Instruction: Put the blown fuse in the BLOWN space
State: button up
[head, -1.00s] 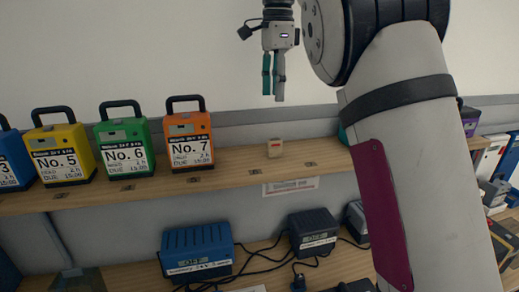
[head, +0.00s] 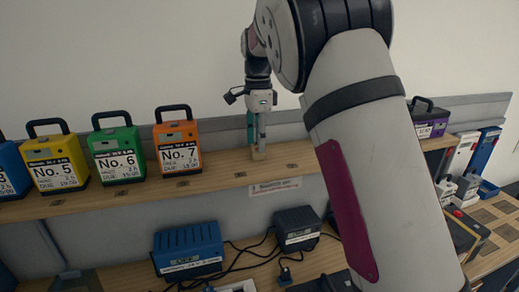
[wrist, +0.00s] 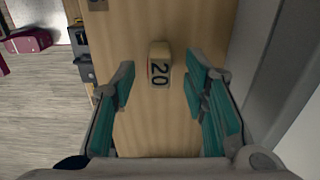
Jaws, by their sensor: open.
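A small cream block marked "20" (wrist: 160,66), which looks like the fuse, stands on the wooden shelf; it also shows in the head view (head: 258,154). My gripper (head: 256,143) is just above it, pointing down. In the wrist view my gripper (wrist: 162,88) is open, its teal-padded fingers on either side of the block with clear gaps. Whether the fuse is blown cannot be told. I cannot make out a space marked BLOWN.
An orange No. 7 case (head: 178,141) stands left of my gripper, then a green No. 6 case (head: 117,149) and a yellow No. 5 case (head: 55,163). A purple case (head: 429,120) stands to the right. Blue (head: 188,248) and dark (head: 297,229) cabled units sit below.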

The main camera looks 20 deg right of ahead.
jog(key=shift+f, duration=1.1)
grip_shut()
jog(key=shift+r, duration=0.1)
